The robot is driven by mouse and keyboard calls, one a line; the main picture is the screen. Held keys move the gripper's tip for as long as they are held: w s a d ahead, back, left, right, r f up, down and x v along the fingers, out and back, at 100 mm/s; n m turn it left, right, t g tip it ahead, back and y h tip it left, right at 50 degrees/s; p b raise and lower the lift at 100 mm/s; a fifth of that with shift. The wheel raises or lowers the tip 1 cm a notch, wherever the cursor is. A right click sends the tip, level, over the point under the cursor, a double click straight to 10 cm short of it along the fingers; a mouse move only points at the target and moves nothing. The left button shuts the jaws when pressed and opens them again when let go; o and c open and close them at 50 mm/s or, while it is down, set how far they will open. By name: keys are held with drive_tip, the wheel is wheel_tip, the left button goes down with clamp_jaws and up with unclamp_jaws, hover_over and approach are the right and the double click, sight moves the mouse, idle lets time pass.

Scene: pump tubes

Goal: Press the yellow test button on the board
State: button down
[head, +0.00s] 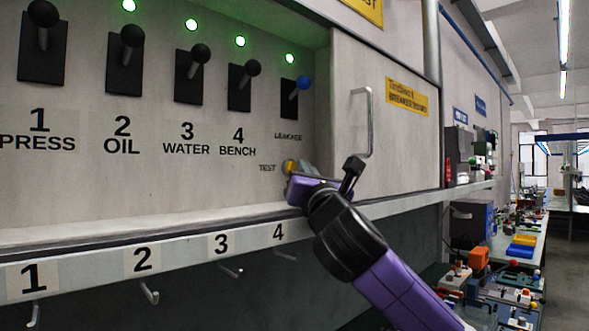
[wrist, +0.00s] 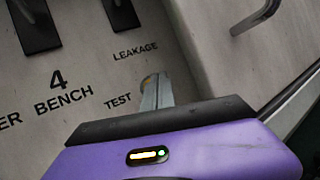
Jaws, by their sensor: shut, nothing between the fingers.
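The yellow test button (head: 290,166) is on the grey board (head: 200,185), right of the word TEST and below the LEAKAGE lever. My gripper (head: 290,178) is at the button in the head view and partly covers it. In the wrist view my gripper (wrist: 152,88) has its fingers shut together with nothing between them.
Several black-knobbed levers (head: 132,38) and a blue-knobbed LEAKAGE lever (head: 304,83) stand above, with green lamps lit over them. A panel with a metal handle (head: 369,120) is to the right. A ledge (head: 150,255) with numbered hooks runs below the board.

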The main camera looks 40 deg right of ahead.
drive_tip(key=shift+w+a+f, duration=0.1)
drive_tip(key=shift+w+f, duration=0.3)
drive_tip(key=shift+w, duration=0.45)
idle(1.0)
drive_tip(key=shift+f, duration=0.1)
drive_tip(key=shift+s+f, duration=0.15)
drive_tip(key=shift+s+f+b, duration=0.25)
drive_tip(key=shift+s+b, duration=0.1)
drive_tip(key=shift+s, duration=0.3)
drive_tip(key=shift+s+d+r, duration=0.1)
drive_tip(key=shift+s+d, duration=0.1)
drive_tip(key=shift+s, duration=1.5)
drive_tip(key=shift+s+r, duration=0.25)
drive_tip(key=shift+s, duration=0.7)
